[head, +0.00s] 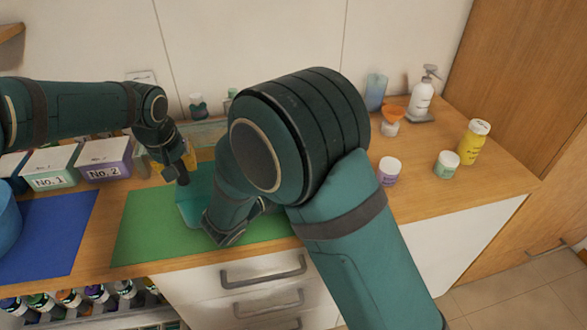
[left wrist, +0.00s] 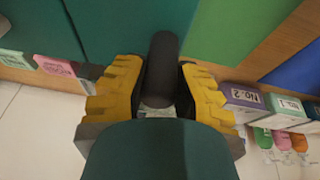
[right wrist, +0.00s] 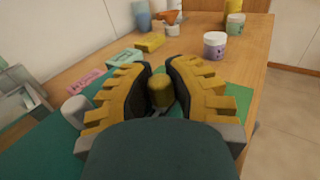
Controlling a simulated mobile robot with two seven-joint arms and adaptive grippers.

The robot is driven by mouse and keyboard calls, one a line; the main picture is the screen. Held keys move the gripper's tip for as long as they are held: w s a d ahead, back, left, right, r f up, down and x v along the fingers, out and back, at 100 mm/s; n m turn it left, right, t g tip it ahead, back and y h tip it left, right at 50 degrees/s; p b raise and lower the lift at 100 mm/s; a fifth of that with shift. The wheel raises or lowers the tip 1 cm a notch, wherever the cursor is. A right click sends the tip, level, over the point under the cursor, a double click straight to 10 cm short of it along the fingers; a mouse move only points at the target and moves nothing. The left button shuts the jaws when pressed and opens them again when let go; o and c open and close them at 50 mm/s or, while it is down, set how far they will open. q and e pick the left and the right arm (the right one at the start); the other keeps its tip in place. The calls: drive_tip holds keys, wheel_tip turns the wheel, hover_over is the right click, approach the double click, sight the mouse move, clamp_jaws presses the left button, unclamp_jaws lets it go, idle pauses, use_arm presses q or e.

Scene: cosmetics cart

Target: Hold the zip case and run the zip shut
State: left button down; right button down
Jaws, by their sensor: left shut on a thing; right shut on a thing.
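The teal zip case (head: 190,208) lies on the green mat (head: 150,230), largely covered by my right arm. My left gripper (head: 184,168) is above its left part. In the left wrist view its yellow fingers are shut on a dark round post (left wrist: 160,65), with the case's teal surface (left wrist: 105,25) behind. My right gripper (right wrist: 160,88) is shut on a small yellow knob (right wrist: 160,90), apparently the zip pull. The right fingers are hidden in the head view. How far the zip is closed cannot be seen.
Boxes No. 1 (head: 52,166) and No. 2 (head: 104,158) stand at the left, by a blue mat (head: 55,235). A purple-label jar (head: 389,171), a green-label jar (head: 447,164), a yellow bottle (head: 473,142) and a pump bottle (head: 422,98) stand at the right.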

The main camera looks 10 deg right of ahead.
use_arm(q)
drive_tip(key=shift+d, duration=0.1)
use_arm(e)
drive_tip(key=a, duration=1.2)
drive_tip(key=shift+s, duration=0.25)
drive_tip(key=c, duration=0.8)
unclamp_jaws()
drive_tip(key=shift+d, duration=0.1)
drive_tip(key=shift+c, duration=0.2)
drive_tip(key=v, duration=1.2)
use_arm(q)
drive_tip(key=c, duration=0.8)
unclamp_jaws()
